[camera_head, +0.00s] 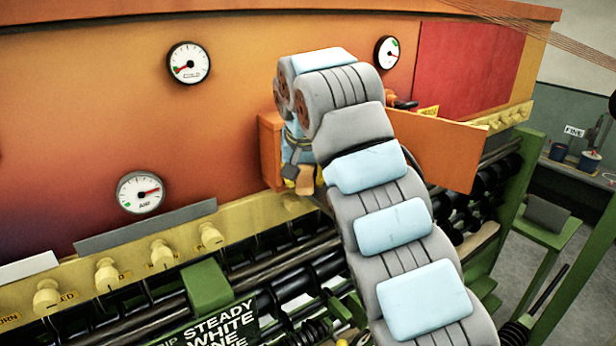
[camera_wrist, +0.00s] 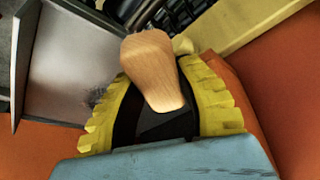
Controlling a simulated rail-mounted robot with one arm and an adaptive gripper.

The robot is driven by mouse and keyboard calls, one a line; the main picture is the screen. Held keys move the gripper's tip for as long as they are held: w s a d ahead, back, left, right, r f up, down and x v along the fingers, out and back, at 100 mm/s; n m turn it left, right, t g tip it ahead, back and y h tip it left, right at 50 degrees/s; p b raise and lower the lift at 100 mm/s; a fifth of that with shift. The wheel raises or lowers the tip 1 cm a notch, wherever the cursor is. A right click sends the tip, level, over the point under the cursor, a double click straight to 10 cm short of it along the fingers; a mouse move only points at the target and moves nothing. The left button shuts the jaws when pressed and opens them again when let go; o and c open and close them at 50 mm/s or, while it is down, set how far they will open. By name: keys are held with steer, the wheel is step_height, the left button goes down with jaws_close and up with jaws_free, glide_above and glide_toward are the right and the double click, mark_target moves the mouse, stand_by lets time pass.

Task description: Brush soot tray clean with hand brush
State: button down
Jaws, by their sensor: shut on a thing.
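My gripper (camera_wrist: 158,100) is shut on the hand brush, with yellow ribbed fingers on both sides of its pale wooden handle (camera_wrist: 157,62). In the head view my gripper (camera_head: 296,176) is small and partly hidden by my arm, close to the orange machine front; a bit of the wooden handle (camera_head: 306,181) shows below it. The brush's bristles are not visible. A grey metal surface (camera_wrist: 60,60) with a raised side lies left of the handle in the wrist view, likely the soot tray. A dark sooty smudge (camera_wrist: 97,97) lies on it beside the left finger.
An orange door (camera_head: 440,150) stands open right of my arm. A yellow rail with knobs (camera_head: 160,255) runs along the machine front, above dark rollers (camera_head: 300,255). Gauges (camera_head: 188,63) sit on the orange wall. A green stand (camera_head: 545,225) is at right.

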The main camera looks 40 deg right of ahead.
steer(key=shift+w, duration=0.45)
steer(key=shift+s+d+r+p, duration=0.15)
steer(key=shift+d+p, duration=0.3)
steer(key=shift+d, duration=1.25)
steer(key=shift+s+d+p, duration=0.15)
steer(key=shift+d+p, duration=0.3)
steer(key=shift+d, duration=0.9)
steer(key=shift+d+f+p, duration=0.2)
steer(key=shift+d+p, duration=0.25)
steer(key=shift+d, duration=0.55)
steer(key=shift+s+d+r+p, duration=0.15)
steer(key=shift+d+p, duration=1.1)
steer(key=shift+d, duration=0.3)
steer(key=shift+s+d, duration=0.1)
steer(key=shift+d, duration=0.3)
steer(key=a+b, duration=0.1)
steer(key=b, duration=0.1)
steer(key=shift+a+f+b, duration=0.25)
steer(key=shift+a+b, duration=0.1)
steer(key=shift+w+a+r+b, duration=0.1)
steer(key=shift+a+b, duration=0.5)
steer(key=shift+w+a+r+b, duration=0.1)
steer(key=shift+a+b, duration=0.45)
steer(key=shift+a, duration=0.05)
